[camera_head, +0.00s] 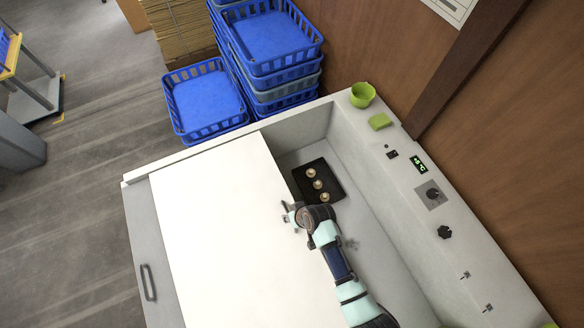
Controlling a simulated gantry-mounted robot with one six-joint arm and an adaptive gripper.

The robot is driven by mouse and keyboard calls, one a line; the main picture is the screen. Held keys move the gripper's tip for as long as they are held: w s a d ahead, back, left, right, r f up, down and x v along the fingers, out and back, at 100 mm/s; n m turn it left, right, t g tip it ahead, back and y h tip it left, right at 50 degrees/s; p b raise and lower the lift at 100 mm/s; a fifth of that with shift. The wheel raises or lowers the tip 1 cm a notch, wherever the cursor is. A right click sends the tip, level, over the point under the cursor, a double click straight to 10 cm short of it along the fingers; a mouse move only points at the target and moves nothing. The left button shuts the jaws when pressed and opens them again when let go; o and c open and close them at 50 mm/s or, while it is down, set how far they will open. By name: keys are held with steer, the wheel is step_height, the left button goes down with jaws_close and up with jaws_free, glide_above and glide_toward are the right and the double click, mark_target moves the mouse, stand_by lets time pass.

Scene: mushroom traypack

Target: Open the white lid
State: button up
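The white lid (215,240) is a flat panel lying over the left and middle part of the grey-white machine (150,252). The right part of the machine is uncovered and shows its recessed inside. My gripper (285,212) is at the lid's right edge, with its fingers pointing left over the lid. Two fingertips show apart, with no object seen between them. Whether they touch the lid cannot be told. My arm hides part of the lid's edge lower down.
A black tray (299,184) with three mushrooms (318,184) sits in the uncovered recess. Blue crates (205,98) are stacked behind. A dark handle (148,282) is on the machine's left side.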

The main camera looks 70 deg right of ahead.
steer(key=v, duration=1.2)
stand_by(0.3)
steer(key=w+a+r+n+t+p, duration=0.2)
steer(key=w+a+r+p, duration=0.15)
steer(key=w+r, duration=0.55)
steer(key=w+a+r+n+t+p, duration=0.25)
steer(key=w+a+r, duration=0.25)
steer(key=r, duration=0.7)
steer(key=w+a+r+n+t+p, duration=0.1)
steer(key=a+r+n+p, duration=0.1)
steer(key=a+r, duration=0.6)
steer(key=w+a+r+n+t+y+p, duration=0.1)
steer(key=w+a+r+n+t+p, duration=0.1)
steer(key=a+r, duration=0.6)
step_height(320, 180, up, 3)
steer(key=shift+w+r, duration=0.15)
steer(key=shift+w, duration=0.15)
